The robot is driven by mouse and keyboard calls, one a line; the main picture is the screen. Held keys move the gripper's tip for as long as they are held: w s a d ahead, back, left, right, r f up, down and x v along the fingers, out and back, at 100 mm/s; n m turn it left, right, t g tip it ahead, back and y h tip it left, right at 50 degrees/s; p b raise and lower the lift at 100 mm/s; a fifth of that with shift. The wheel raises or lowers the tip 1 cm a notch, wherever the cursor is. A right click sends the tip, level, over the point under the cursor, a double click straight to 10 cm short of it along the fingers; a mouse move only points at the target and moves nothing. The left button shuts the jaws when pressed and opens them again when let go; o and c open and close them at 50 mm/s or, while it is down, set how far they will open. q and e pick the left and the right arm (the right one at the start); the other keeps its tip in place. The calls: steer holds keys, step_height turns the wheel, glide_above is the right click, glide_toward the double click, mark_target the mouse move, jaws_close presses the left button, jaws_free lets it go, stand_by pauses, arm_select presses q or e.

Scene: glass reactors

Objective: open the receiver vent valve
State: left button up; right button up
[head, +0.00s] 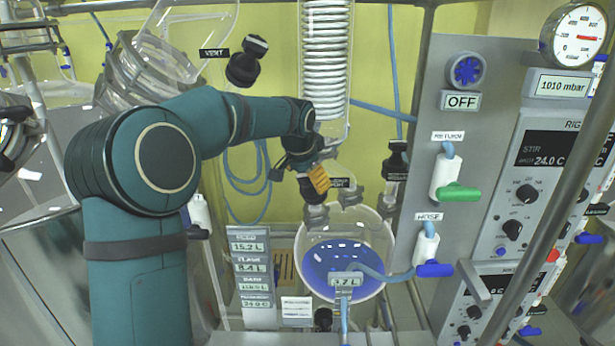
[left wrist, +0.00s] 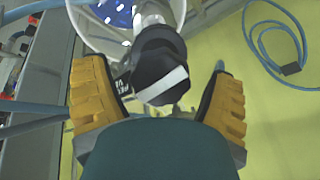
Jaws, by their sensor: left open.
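A black knob (left wrist: 158,68) with a white stripe across it shows in the left wrist view, between my two finger pads and beyond the palm. My left gripper (head: 318,180) is open around this knob, with a visible gap at the right finger; whether the left finger touches it I cannot tell. In the head view the gripper mostly hides the knob, above the round glass receiver (head: 343,232) with blue liquid. A small black label (head: 341,183) beside the gripper is too small to read surely. My right gripper is not in view.
Another black knob (head: 247,68) is near the VENT label (head: 214,53) at upper left. A black-capped valve (head: 397,157) stands right of the gripper. The grey panel (head: 480,140) carries a green-handled valve (head: 457,192) and a blue-handled valve (head: 434,268). A coiled condenser (head: 326,60) rises above.

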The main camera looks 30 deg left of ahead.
arm_select(q)
steer(key=c, duration=1.2)
